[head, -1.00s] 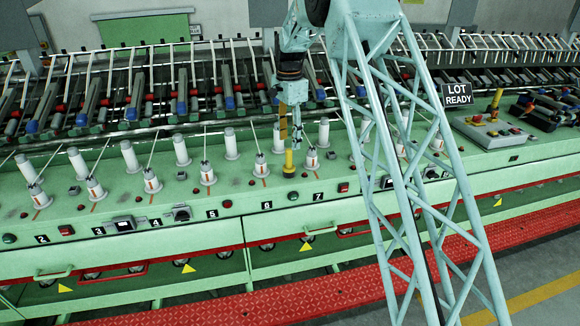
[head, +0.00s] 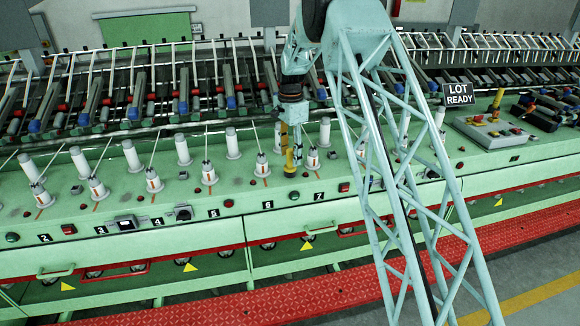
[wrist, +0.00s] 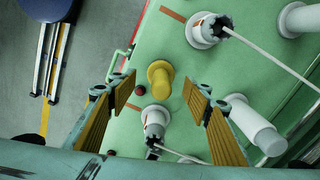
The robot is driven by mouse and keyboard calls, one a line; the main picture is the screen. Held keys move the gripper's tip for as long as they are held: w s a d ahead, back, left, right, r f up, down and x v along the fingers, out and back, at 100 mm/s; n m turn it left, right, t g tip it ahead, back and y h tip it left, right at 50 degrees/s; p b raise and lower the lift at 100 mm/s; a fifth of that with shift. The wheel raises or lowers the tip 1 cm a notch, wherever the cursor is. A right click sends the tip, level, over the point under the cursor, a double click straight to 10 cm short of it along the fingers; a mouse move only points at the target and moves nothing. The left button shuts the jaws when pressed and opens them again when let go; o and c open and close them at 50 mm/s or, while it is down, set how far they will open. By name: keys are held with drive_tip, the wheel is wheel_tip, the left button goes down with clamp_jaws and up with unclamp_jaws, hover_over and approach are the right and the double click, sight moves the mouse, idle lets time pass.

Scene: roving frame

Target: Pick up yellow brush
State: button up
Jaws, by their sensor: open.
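The yellow brush (head: 289,166) stands upright on the green machine top, near the front edge above the label 7. In the wrist view the brush (wrist: 160,78) is seen from above, as a round yellow end on a short shaft. My gripper (head: 291,146) is directly over it and low, pointing down. In the wrist view my gripper (wrist: 159,84) is open, with one yellow-padded finger on each side of the brush and clear gaps. In the head view the fingers partly cover the brush's upper part.
Another white bobbin (wrist: 255,125) is beside the right finger. A red button (wrist: 140,90) lies near the left finger.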

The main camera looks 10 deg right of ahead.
sight(290, 167)
drive_tip(key=shift+f, duration=0.55)
drive_tip(key=shift+f, duration=0.15)
drive_tip(key=shift+a+f+p, duration=0.15)
drive_tip(key=shift+f+p, duration=0.55)
drive_tip(key=shift+f, duration=1.75)
drive_tip(key=c, duration=0.9)
